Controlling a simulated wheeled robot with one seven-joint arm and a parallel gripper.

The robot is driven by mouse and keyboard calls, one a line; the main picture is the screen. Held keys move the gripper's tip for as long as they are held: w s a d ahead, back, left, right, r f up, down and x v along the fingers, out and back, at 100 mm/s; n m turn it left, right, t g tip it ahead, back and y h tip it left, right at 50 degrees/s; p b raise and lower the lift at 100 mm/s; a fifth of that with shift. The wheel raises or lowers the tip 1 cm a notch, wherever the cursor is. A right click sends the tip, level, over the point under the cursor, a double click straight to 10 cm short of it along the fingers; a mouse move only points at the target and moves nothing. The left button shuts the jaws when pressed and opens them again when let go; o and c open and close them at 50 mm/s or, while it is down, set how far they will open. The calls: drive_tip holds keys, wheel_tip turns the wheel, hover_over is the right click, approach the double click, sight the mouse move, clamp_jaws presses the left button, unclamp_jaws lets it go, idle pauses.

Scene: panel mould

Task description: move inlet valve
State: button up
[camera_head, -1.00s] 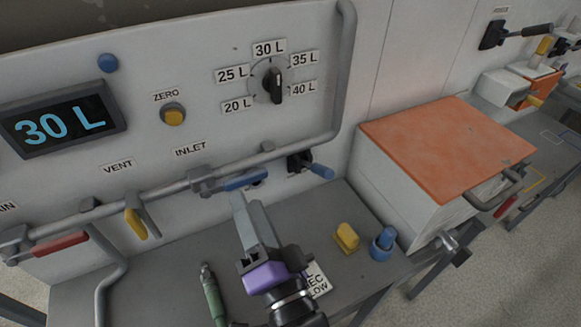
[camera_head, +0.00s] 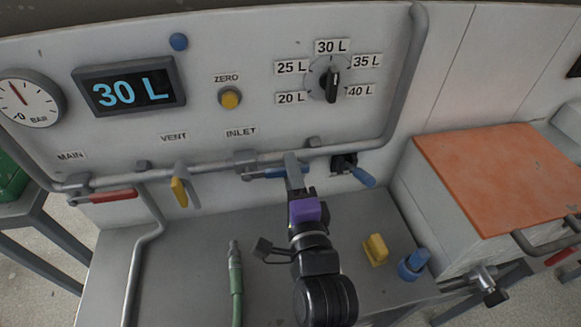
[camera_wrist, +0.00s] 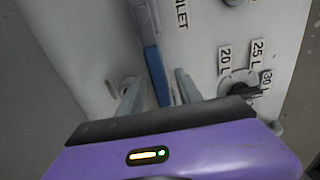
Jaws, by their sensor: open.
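The inlet valve (camera_head: 262,174) is a blue lever on the grey pipe below the INLET label (camera_head: 241,132). Its handle lies along the pipe and is partly hidden behind my fingers in the head view. My gripper (camera_head: 294,172), with a purple body, reaches up to the handle. In the wrist view the blue handle (camera_wrist: 155,70) runs between the two fingers of my open gripper (camera_wrist: 158,82). Whether either finger touches it cannot be told.
A yellow vent lever (camera_head: 179,191) and a red main lever (camera_head: 113,196) are to the left. A blue-handled valve (camera_head: 362,177) is close on the right. The display reads 30 L.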

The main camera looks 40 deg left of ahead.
drive_tip(key=shift+w+a, duration=0.35)
drive_tip(key=shift+a, duration=0.1)
clamp_jaws()
idle(1.2)
